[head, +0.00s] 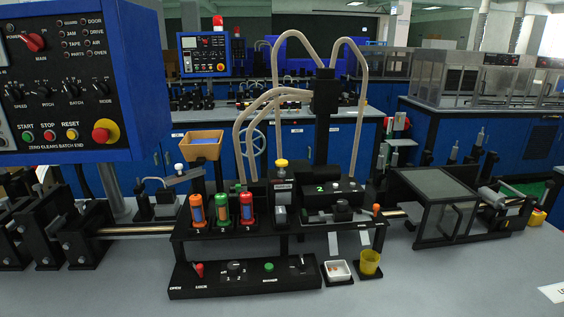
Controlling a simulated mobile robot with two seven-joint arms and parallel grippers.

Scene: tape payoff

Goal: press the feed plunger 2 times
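No part in view has a readable feed plunger label. An upright post with a yellow cap (281,163) stands in the middle of the black station, behind the shelf; I cannot tell for sure that it is the feed plunger. A black box (345,193) right of it shows a green digit 2. A green button (269,267) sits on the low front panel (240,282), with a red lever (199,269) at that panel's left. Neither of my grippers is in view, and nothing touches the station.
Three coloured cylinders, orange (197,210), green (222,207) and red (246,207), stand on the shelf. A white tray (338,270) and yellow cup (370,262) sit at front right. A blue control box (70,75) overhangs the left. A clear-covered frame (440,210) stands right.

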